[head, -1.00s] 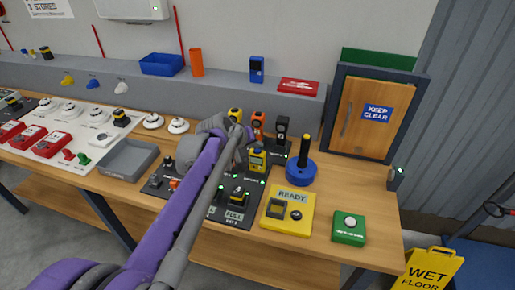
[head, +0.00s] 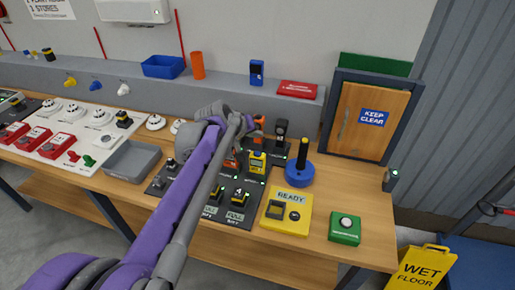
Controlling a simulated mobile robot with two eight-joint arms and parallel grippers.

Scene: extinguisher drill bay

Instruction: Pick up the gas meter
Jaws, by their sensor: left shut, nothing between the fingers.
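A yellow handheld meter with a dark screen (head: 257,162), which looks like the gas meter, stands upright on the dark board (head: 228,232). My left arm comes in from the lower left and ends just left of and behind this meter. My left gripper (head: 242,128) is shut and empty, apart from the meter as far as I can see. Its fingertips are small and partly hidden by the arm. My right gripper is not in view.
An orange handheld device (head: 259,124) and a dark one (head: 280,130) stand behind the meter. A blue base with a black handle (head: 300,173) is to its right. A yellow READY box (head: 287,213) and a green button box (head: 345,229) are nearer the front edge.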

